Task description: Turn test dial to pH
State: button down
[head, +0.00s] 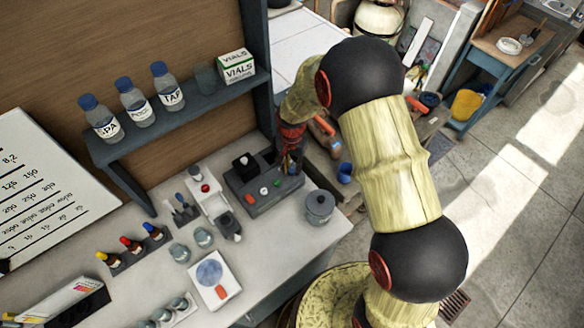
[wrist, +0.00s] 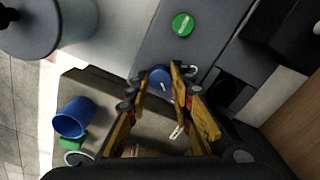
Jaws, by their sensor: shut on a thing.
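The test dial (wrist: 160,76) is a round blue knob with a small white mark, seen in the wrist view on the dark grey tester (wrist: 160,38). My gripper (wrist: 160,82) is shut on the dial, with a yellow finger on each side of it. In the head view my gripper (head: 291,150) reaches down to the back right end of the tester (head: 265,202) and hides the dial. A green button (wrist: 183,25) sits on the tester near the dial. I cannot read any pH label or tell which setting the white mark points to.
A grey lidded pot (head: 319,208) stands right of the tester. A white instrument (head: 210,200) stands to its left. A shelf (head: 180,122) with bottles and a vials box (head: 237,67) is behind. A blue cup (wrist: 74,117) shows lower left in the wrist view.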

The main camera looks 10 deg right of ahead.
aim_at(292, 170)
dwell(0.3)
jog(key=c, duration=1.6)
grip_release()
jog(key=shift+o, duration=0.3)
notch_tip(292, 170, up, 12)
